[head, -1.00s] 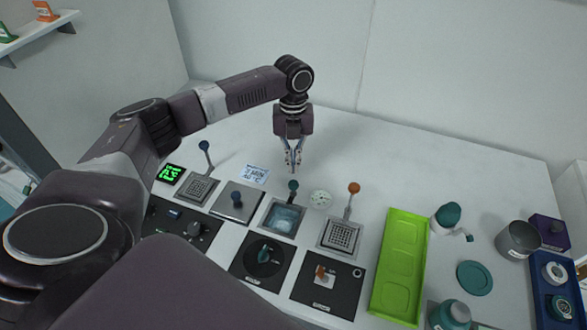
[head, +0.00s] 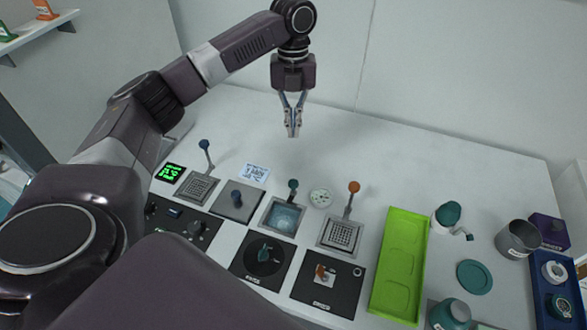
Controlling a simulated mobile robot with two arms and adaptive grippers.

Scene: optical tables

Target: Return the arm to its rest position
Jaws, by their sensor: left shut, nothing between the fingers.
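My left arm comes in from the left and reaches over the white table (head: 400,160). My left gripper (head: 292,132) hangs pointing down, with its fingertips together and nothing between them. It is clear of the table, above and behind the row of lever stations. My right gripper does not show.
Below the gripper are levers with a blue (head: 204,144), a teal (head: 293,184) and an orange knob (head: 354,187). A green tray (head: 397,268), a grey cup (head: 518,239), a teal lid (head: 474,277) and a blue tray (head: 543,300) stand right. The back of the table is bare.

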